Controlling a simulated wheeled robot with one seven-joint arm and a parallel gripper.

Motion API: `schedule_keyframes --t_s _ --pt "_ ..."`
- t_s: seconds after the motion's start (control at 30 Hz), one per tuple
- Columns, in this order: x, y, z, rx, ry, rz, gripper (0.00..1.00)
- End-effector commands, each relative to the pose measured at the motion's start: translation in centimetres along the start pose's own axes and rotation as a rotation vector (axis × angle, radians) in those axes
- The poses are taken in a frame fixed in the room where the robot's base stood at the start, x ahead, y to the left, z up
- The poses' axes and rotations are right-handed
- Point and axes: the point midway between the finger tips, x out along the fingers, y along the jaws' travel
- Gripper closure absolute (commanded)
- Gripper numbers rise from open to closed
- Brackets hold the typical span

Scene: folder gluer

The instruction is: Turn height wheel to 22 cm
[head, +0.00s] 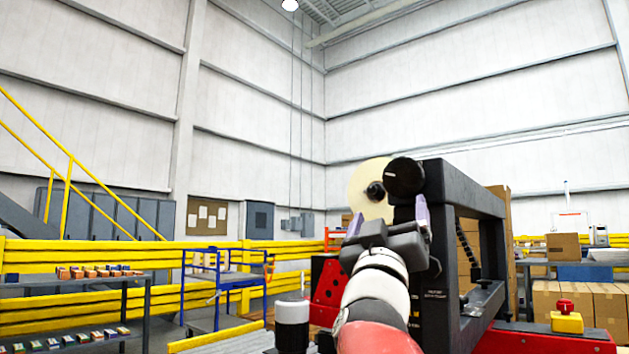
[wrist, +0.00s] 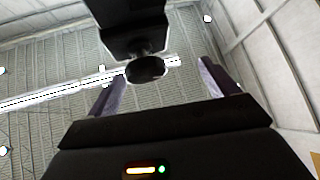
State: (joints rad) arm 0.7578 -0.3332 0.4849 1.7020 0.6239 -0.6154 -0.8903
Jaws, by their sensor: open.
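A black round wheel (head: 404,178) with a short white mark sits at the top of the dark machine frame (head: 452,180). In the wrist view a black round knob (wrist: 146,69) hangs under a black block (wrist: 128,25); it looks like the same wheel. My gripper (head: 389,210) is open and empty, pointing up just below the wheel in the head view. In the wrist view my gripper's fingers (wrist: 162,72) stand either side of the knob's outline, with the knob nearer the left finger. I see no contact; the depth gap is unclear. No height scale is readable.
A cream disc (head: 361,190) with a black hub is beside the wheel, to its left. A red panel (head: 328,287) is behind my arm. A red emergency button on a yellow box (head: 567,318) is at right. Yellow rails (head: 100,255) and a parts table (head: 75,282) are at left.

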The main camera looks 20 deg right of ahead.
Motion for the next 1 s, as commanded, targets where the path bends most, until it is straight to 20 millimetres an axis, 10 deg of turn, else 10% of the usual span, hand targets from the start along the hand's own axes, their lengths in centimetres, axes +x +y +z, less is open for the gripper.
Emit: schedule_keyframes --t_s 0.6,1.0 --pt "7.5 2.6 -2.6 -0.021 0.054 0.098 0.14" --pt "8.5 2.6 -2.5 -0.022 0.055 0.096 0.14"
